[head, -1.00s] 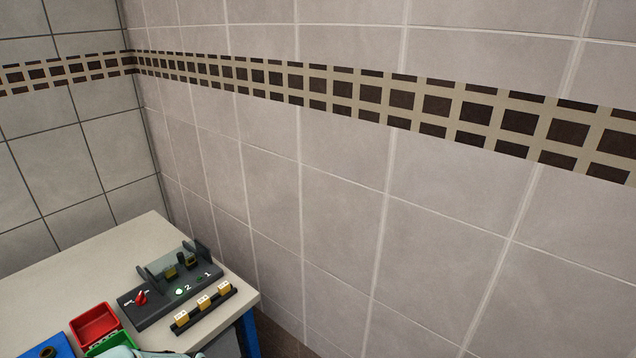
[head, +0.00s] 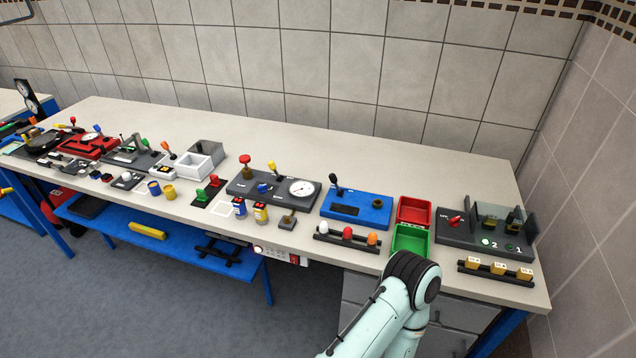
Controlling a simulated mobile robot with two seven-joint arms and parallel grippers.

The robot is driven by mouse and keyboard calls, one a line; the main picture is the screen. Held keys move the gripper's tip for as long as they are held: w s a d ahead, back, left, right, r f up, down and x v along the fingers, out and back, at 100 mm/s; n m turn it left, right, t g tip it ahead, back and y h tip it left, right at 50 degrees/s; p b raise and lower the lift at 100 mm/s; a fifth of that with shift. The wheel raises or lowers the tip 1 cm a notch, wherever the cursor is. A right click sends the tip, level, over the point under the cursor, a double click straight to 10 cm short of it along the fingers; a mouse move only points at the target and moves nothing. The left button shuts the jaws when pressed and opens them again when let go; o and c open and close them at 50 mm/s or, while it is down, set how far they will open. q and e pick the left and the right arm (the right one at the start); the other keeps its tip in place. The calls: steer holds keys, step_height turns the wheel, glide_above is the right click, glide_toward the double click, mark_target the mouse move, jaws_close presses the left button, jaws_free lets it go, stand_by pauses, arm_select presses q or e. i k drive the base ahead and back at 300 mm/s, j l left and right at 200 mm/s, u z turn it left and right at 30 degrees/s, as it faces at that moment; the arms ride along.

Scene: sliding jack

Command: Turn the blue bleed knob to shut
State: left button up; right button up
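A small blue knob (head: 262,188), which looks like the bleed knob, sits on a dark grey panel (head: 236,188) in the middle of the bench. The panel also carries a red knob (head: 244,159) on a stem, a yellow-handled lever (head: 271,168) and a round white gauge (head: 301,188). The blue knob is too small for me to tell its turn position. A pale green arm link of mine with a black joint rises at the bottom right, apart from the panel. Neither of my grippers shows.
The panel stands on a long pale bench (head: 330,150) against a tiled wall. A blue box (head: 357,208), a red bin (head: 413,210) and a green bin (head: 410,240) stand to its right. Other fixtures crowd its left. Grey floor (head: 130,290) lies open in front.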

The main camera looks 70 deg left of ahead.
mark_target(261, 189)
steer(key=u, duration=2.7)
steer(key=j+z, duration=0.1)
steer(key=z, duration=0.35)
steer(key=i+j+z, duration=0.1)
steer(key=z, duration=0.3)
steer(key=j+z, duration=0.3)
steer(key=j, duration=0.25)
steer(key=j+z, duration=0.25)
steer(key=j, duration=0.3)
